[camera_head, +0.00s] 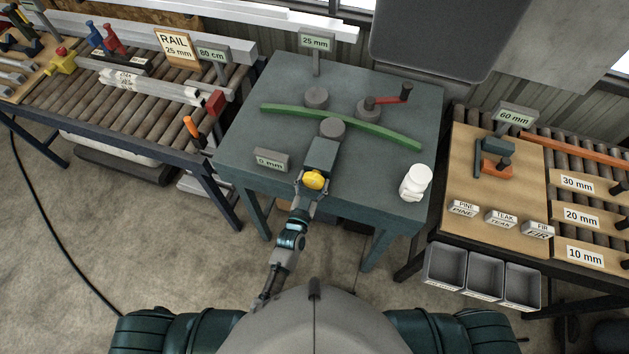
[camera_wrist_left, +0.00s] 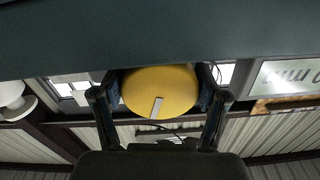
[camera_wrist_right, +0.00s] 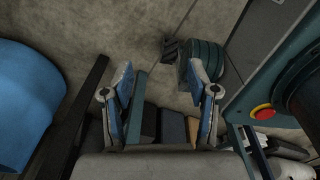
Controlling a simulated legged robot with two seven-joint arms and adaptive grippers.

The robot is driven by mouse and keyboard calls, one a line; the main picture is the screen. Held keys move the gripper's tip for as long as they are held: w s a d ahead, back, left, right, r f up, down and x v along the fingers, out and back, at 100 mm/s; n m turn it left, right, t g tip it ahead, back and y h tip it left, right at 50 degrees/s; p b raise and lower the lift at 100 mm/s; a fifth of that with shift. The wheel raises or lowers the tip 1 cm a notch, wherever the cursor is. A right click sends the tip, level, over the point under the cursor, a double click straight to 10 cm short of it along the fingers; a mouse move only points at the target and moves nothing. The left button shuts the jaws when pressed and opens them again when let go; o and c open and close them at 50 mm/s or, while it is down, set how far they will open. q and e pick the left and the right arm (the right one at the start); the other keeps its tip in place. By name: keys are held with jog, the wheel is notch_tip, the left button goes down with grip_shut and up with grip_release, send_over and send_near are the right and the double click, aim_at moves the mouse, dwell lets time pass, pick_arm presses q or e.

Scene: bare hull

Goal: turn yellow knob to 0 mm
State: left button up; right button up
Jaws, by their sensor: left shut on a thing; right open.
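The yellow knob (camera_head: 315,180) sits at the front end of a dark block (camera_head: 321,155) on the green-grey bending table (camera_head: 270,110). My left gripper (camera_head: 312,186) is shut on the knob. In the left wrist view the yellow knob (camera_wrist_left: 160,92) is between my left fingers (camera_wrist_left: 160,110), and a pale mark on its face points down and slightly left. A small sign reading what looks like 5 mm (camera_head: 271,160) stands left of the block; its first digit is hard to read. My right gripper (camera_wrist_right: 163,95) is open and empty, showing only in the right wrist view.
A curved green bar (camera_head: 390,132) lies across the table among grey rollers (camera_head: 317,97). A red-handled crank (camera_head: 405,94) and a 25 mm sign (camera_head: 316,42) stand behind. Roller benches flank the table.

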pick_arm(q)
jog(key=shift+a, duration=0.1)
jog(key=shift+r+n+p, duration=0.1)
jog(key=shift+n+p, duration=0.3)
jog(key=shift+n, duration=0.1)
jog(key=shift+d+n, duration=0.2)
jog(key=shift+n, duration=0.4)
jog(key=shift+d+n+p, duration=0.1)
jog(key=shift+n+p, duration=0.35)
jog(key=shift+n, duration=0.45)
pick_arm(e)
jog(key=shift+a+r, duration=0.8)
pick_arm(q)
jog(key=o, duration=1.2)
pick_arm(e)
jog(key=shift+d, duration=0.25)
